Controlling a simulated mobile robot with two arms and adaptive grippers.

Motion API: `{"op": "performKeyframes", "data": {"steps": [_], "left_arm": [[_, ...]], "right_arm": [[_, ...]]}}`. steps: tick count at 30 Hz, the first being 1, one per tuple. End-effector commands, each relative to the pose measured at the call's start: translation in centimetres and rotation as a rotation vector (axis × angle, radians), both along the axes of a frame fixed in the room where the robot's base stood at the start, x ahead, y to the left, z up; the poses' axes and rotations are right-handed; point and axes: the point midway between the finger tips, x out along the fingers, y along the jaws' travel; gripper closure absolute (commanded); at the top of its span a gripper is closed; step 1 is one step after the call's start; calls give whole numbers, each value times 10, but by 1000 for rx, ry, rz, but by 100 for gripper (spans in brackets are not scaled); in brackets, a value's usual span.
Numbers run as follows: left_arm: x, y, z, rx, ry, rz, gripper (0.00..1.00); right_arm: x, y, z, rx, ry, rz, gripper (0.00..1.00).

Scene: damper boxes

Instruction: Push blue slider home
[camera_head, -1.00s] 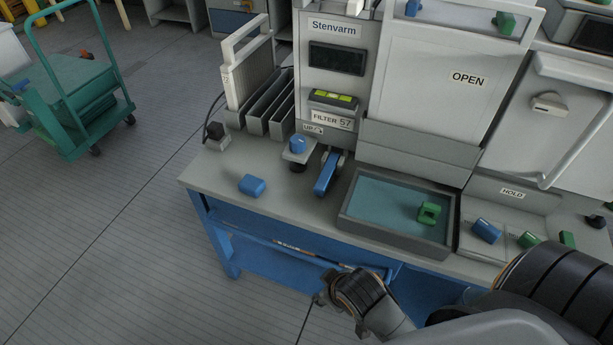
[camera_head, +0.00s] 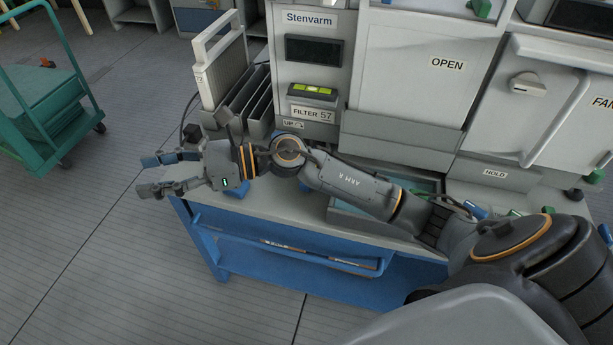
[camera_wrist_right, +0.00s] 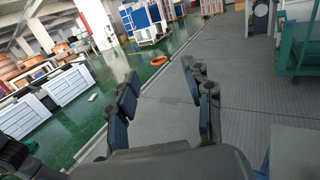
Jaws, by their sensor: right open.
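My right gripper (camera_head: 150,175) is open and empty, its fingers pointing left past the left end of the bench in the head view. In the right wrist view its two fingers (camera_wrist_right: 160,103) stand apart with only floor and distant hall between them. Several blue parts are on or near the bench, and I cannot tell which is the slider. A blue block (camera_head: 236,191) shows partly beneath the right gripper. Another blue piece (camera_head: 475,210) lies at the right, partly hidden by my arm. My left gripper is not in view.
The grey cabinet with a panel marked OPEN (camera_head: 420,80) stands behind the bench. A filter rack (camera_head: 248,98) stands at its left. My right arm covers much of the tray (camera_head: 345,212). A green trolley (camera_head: 50,110) stands on the floor at left, with clear floor before it.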

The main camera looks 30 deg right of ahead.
Motion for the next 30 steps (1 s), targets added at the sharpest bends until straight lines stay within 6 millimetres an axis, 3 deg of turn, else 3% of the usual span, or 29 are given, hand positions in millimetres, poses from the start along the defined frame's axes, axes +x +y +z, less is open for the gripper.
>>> {"op": "performKeyframes", "data": {"steps": [2,5,8,9,12,15,18,23,30], "left_arm": [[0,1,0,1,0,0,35],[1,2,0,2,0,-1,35],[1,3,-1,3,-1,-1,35],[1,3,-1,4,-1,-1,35],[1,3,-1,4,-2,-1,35],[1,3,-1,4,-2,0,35],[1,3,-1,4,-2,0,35],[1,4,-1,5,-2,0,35],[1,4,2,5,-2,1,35]], "right_arm": [[1,-10,-28,-277,-165,106,49],[5,-44,-69,-630,-326,256,49],[15,-107,-99,-974,-419,407,49],[19,-136,-106,-1100,-434,468,49],[25,-207,-110,-1360,-424,601,49],[24,-263,-102,-1534,-375,704,49],[21,-297,-94,-1627,-328,769,49],[18,-312,-95,-1668,-299,804,49],[17,-311,-135,-1663,-297,805,49]]}}
